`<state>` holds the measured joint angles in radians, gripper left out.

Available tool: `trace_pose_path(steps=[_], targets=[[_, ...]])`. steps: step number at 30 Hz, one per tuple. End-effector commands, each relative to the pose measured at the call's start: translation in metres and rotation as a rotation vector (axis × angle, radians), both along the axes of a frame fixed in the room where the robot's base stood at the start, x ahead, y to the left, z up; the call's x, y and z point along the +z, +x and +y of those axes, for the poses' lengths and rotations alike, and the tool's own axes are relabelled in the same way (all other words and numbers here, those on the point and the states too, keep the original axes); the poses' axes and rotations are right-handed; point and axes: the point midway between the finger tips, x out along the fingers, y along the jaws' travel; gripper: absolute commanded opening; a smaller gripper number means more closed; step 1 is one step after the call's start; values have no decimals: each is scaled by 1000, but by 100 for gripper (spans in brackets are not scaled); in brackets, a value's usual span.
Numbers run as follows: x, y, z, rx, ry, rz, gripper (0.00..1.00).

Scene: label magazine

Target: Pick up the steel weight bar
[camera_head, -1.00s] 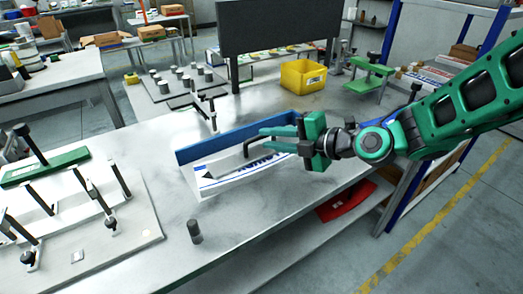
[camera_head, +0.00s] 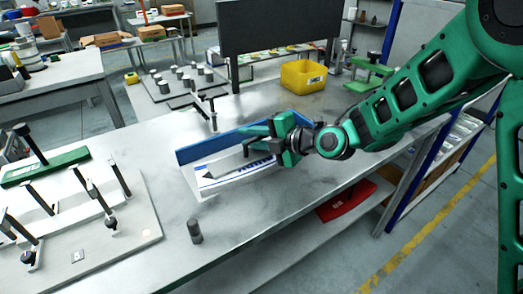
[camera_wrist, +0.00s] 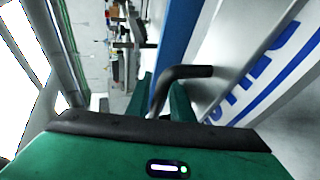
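The label magazine (camera_head: 205,150) is a tray with a blue back wall and a white front with blue lettering, on the metal bench. A dark end (camera_head: 211,171) shows in it, seemingly of the steel weight bar, which is mostly hidden. A black bent handle (camera_wrist: 186,73), seemingly the bar's, shows in the wrist view between my green fingers. My gripper (camera_head: 247,140) reaches over the magazine from the right. Its fingers look apart, on either side of the handle. I cannot tell whether they touch it.
A short dark cylinder (camera_head: 195,231) stands near the bench's front edge. A board with several toggle clamps (camera_head: 130,225) lies at left. A yellow bin (camera_head: 303,76) and a dark upright panel (camera_head: 275,28) stand behind.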

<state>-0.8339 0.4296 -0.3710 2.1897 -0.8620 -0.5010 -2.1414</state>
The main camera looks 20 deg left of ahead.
Motion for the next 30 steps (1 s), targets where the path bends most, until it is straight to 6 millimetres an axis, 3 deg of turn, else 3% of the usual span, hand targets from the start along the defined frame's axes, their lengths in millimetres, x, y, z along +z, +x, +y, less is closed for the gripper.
trace_pose_path(steps=[1, 3, 4, 30], targets=[[0, 0, 0, 0, 0, 0, 18], [0, 0, 0, 0, 0, 0, 1], [0, 0, 0, 0, 0, 0, 0], [-2, -1, -1, 1, -5, 1, 0]])
